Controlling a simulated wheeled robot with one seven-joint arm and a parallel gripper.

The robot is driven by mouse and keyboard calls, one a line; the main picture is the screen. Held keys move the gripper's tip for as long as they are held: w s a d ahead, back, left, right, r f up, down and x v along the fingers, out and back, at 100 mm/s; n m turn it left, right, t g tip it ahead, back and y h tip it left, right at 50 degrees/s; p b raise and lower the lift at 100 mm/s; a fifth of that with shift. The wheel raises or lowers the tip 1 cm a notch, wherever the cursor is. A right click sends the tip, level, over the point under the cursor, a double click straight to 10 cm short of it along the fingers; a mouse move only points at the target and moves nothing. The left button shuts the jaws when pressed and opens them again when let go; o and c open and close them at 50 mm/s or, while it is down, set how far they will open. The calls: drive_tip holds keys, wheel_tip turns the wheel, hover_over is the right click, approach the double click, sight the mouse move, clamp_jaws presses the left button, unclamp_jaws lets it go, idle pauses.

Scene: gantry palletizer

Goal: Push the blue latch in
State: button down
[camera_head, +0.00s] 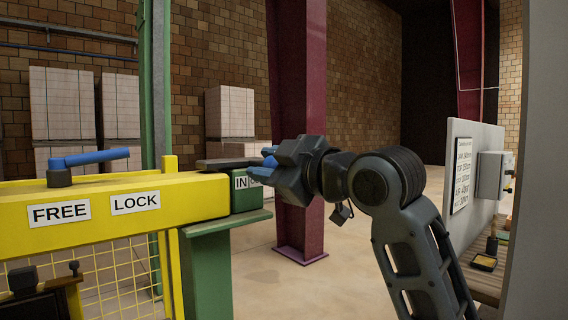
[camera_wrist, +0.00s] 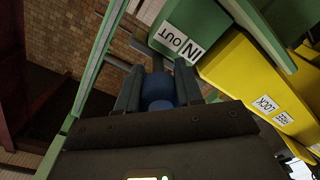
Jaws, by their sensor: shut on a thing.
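The blue latch (camera_head: 269,157) is at the right end of the yellow beam, by the green block (camera_head: 245,200) with the IN label; most of it is hidden by my gripper (camera_head: 276,168). In the wrist view the blue latch (camera_wrist: 158,92) shows as a round blue piece between my two fingers, and my gripper (camera_wrist: 158,84) is shut on it. The green block's label (camera_wrist: 180,43) reads IN and OUT there. A grey bar runs beside the latch. How far in the latch sits is hard to tell.
The yellow beam (camera_head: 120,208) carries FREE and LOCK labels and a separate blue lever (camera_head: 90,158) on a dark pivot. A green post (camera_head: 208,270) stands under the block. A dark red column (camera_head: 299,120) rises behind my gripper. A grey panel (camera_head: 470,170) stands at right.

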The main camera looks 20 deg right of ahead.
drive_tip(key=shift+s+a, duration=0.3)
drive_tip(key=shift+a, duration=0.6)
drive_tip(key=c, duration=0.7)
unclamp_jaws()
drive_tip(key=shift+a, duration=0.1)
drive_tip(key=shift+c, duration=0.2)
drive_tip(key=b+v, duration=0.1)
drive_tip(key=v, duration=0.7)
drive_tip(key=shift+w, duration=0.1)
